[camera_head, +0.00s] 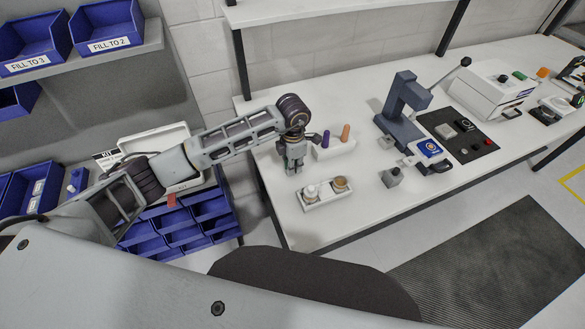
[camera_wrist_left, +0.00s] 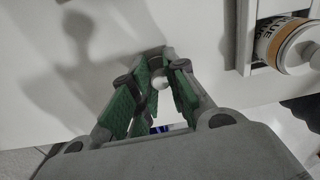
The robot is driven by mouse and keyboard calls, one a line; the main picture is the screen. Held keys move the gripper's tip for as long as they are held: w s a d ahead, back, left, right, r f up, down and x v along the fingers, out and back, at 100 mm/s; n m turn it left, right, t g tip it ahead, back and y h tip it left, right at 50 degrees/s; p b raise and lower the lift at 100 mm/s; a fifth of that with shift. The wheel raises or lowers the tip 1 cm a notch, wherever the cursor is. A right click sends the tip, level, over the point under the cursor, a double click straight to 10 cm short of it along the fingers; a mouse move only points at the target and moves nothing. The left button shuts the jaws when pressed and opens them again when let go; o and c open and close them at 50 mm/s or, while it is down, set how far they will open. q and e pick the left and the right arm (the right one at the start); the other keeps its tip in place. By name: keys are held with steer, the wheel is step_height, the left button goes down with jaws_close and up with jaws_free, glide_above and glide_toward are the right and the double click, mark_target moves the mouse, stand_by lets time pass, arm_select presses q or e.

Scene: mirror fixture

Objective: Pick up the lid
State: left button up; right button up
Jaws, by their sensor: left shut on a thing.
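My left gripper (camera_head: 293,168) is above the left part of the white table, beside a small white tray (camera_head: 325,203). In the left wrist view my left gripper (camera_wrist_left: 160,90) has its green-padded fingers closed on a small pale round thing, which looks like the lid (camera_wrist_left: 161,82). The fingers hide most of it. The tray holds a white-topped jar (camera_head: 311,192) and a tan-topped one (camera_head: 341,184). In the left wrist view a white jar with an orange-banded label (camera_wrist_left: 275,42) stands in the tray at the upper right. My right gripper is not in view.
A white block (camera_head: 335,150) with a purple and an orange piece stands behind the gripper. A blue-grey press (camera_head: 402,110) is to the right. Blue bins (camera_head: 195,225) are at left, below table height. The table's front left is clear.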

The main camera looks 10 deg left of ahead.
arm_select(q)
steer(key=shift+r, duration=0.1)
step_height(320, 180, up, 10)
steer(key=b, duration=0.2)
stand_by(0.5)
steer(key=shift+w, duration=0.1)
stand_by(0.4)
